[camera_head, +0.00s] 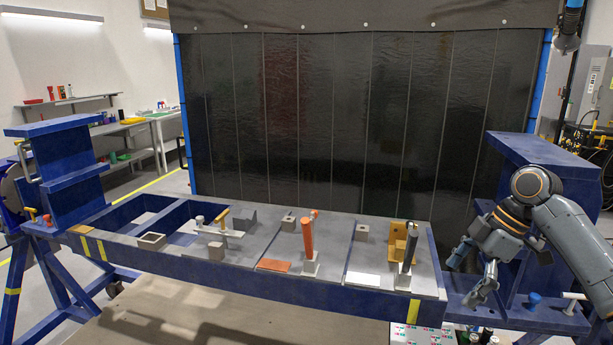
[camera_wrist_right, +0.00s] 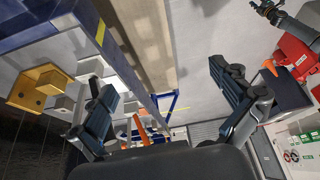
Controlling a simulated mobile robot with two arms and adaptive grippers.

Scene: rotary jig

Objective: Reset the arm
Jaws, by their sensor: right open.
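My right gripper (camera_head: 467,272) is at the right end of the blue rotary jig (camera_head: 230,278), in front of its blue right end post (camera_head: 540,150). Its fingers point down and left, spread apart. In the right wrist view my right gripper (camera_wrist_right: 170,112) has both fingers wide apart with nothing held between them. The right arm comes in from the right edge, bent at the elbow. My left arm and gripper are not in the head view.
On the jig plate stand an orange-handled clamp (camera_head: 308,235), a dark-handled clamp (camera_head: 408,250), a yellow bracket (camera_head: 396,240) and small grey blocks. A blue knob (camera_head: 534,299) and a white T-handle (camera_head: 572,300) sit right of the gripper. A dark curtain (camera_head: 330,120) hangs behind.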

